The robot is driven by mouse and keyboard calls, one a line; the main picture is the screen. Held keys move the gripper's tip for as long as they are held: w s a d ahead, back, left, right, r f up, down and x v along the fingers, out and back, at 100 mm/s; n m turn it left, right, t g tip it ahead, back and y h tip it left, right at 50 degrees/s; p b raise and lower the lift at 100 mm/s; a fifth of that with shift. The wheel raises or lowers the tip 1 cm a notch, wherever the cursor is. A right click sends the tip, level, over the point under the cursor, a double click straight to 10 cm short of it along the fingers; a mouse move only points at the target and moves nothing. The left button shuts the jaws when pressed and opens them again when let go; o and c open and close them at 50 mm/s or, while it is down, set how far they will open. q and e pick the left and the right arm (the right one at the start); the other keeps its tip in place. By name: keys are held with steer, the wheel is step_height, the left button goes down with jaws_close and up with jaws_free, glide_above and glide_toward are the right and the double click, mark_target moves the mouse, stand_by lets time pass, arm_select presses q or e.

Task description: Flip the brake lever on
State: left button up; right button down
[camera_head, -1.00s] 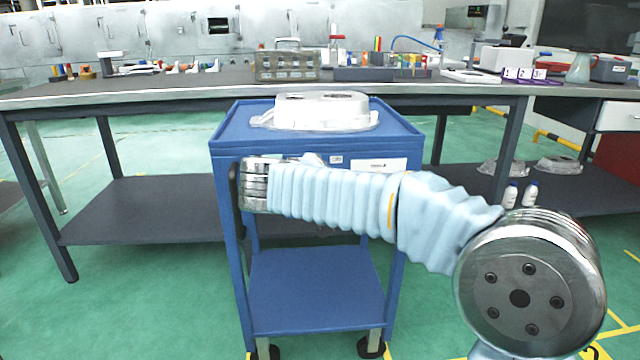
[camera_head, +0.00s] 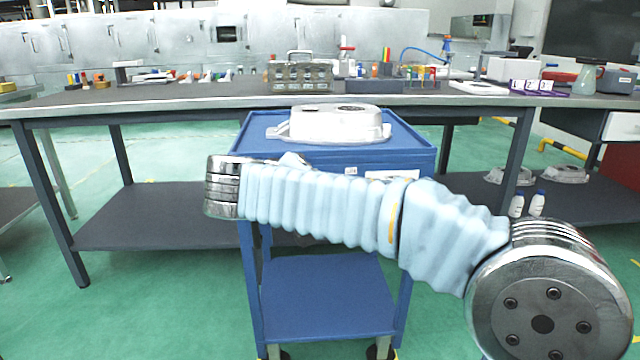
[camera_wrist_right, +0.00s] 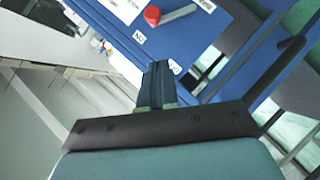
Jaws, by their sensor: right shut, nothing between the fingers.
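The brake lever (camera_wrist_right: 178,14) is a grey bar with a red knob (camera_wrist_right: 152,16) on the side of the blue cart (camera_head: 430,159), at the top of the right wrist view. Its bar runs right and slightly up from the knob. My left gripper is not in view.
A silver casting (camera_head: 335,126) lies on the cart top. A long workbench (camera_head: 180,101) with trays, tools and bottles stands behind the cart. More castings (camera_head: 565,175) and two white bottles (camera_head: 537,204) are on the lower shelf at right. The green floor left of the cart is clear.

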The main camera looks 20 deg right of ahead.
steer(key=v, duration=0.3)
steer(key=shift+s+a+r, duration=0.1)
steer(key=shift+s+a, duration=0.05)
steer(key=shift+s, duration=0.05)
steer(key=a+f+n+g+y+p, duration=0.2)
steer(key=f+g+y, duration=0.15)
steer(key=f, duration=1.25)
steer(key=a+f+n+g+y+p, duration=0.1)
steer(key=a+f+n+g+y, duration=0.25)
steer(key=f, duration=1.15)
steer(key=s+f+m+g+y+p, duration=0.1)
steer(key=s+f+m+y+p, duration=0.3)
steer(key=s+f+m, duration=0.5)
steer(key=s+f+y, duration=0.2)
steer(key=s+f, duration=0.9)
steer(key=f, duration=0.1)
steer(key=shift+s+g+y+p, duration=0.25)
steer(key=shift+g+y+p, duration=0.05)
steer(key=shift+y+p, duration=0.1)
